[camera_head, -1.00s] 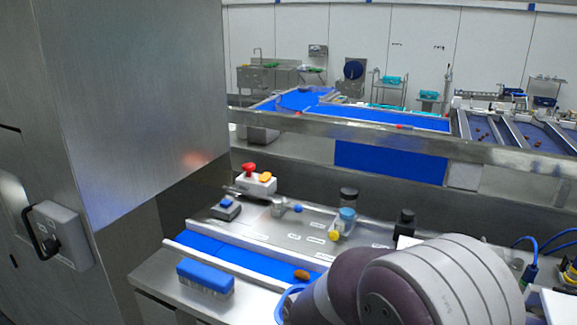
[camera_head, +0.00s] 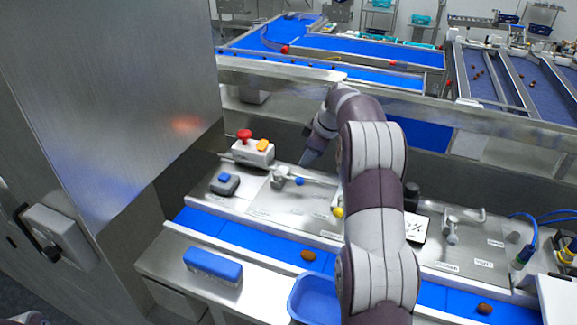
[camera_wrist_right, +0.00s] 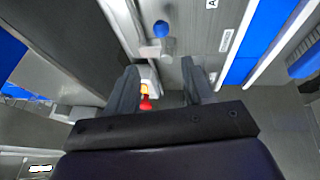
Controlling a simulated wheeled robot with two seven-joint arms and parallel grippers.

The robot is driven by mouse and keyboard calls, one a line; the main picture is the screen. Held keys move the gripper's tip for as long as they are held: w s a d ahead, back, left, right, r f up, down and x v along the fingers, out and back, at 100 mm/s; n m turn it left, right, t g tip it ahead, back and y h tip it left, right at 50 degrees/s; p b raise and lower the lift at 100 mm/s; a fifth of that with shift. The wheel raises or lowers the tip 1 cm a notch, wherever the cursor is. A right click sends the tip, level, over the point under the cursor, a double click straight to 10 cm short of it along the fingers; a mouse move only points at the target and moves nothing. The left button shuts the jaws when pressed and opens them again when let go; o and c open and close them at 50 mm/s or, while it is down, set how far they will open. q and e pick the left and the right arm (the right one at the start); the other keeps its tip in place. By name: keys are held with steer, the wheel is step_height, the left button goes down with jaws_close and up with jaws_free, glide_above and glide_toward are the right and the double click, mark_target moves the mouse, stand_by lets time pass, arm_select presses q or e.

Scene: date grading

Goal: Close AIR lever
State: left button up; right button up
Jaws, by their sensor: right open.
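A small metal valve lever (camera_head: 280,175) with a blue knob (camera_head: 299,181) stands on the steel panel behind the blue belt. I take it as the AIR lever; its label is not readable in the head view. In the right wrist view the right gripper (camera_wrist_right: 159,68) is open with nothing held. My left gripper is out of view.
A white box with a red button (camera_head: 245,136) stands behind the lever. A grey box with a blue button (camera_head: 225,182) is at its left. A yellow knob (camera_head: 338,212) is partly behind my arm. A blue bin (camera_head: 313,300) and blue sponge-like block (camera_head: 212,265) are in front.

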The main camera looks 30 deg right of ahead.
mark_target(294, 179)
steer(key=p+x, duration=0.2)
steer(key=x, duration=0.9)
steer(key=shift+a, duration=0.1)
steer(key=shift+f+p, duration=0.25)
steer(key=shift+p, duration=0.1)
steer(key=shift+s+a, duration=0.15)
steer(key=shift+s, duration=0.05)
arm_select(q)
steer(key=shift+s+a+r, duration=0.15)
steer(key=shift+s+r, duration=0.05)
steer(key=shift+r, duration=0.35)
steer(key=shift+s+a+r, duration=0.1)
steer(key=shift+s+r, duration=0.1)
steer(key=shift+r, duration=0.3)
arm_select(e)
steer(key=shift+w+f, duration=0.1)
jaws_close()
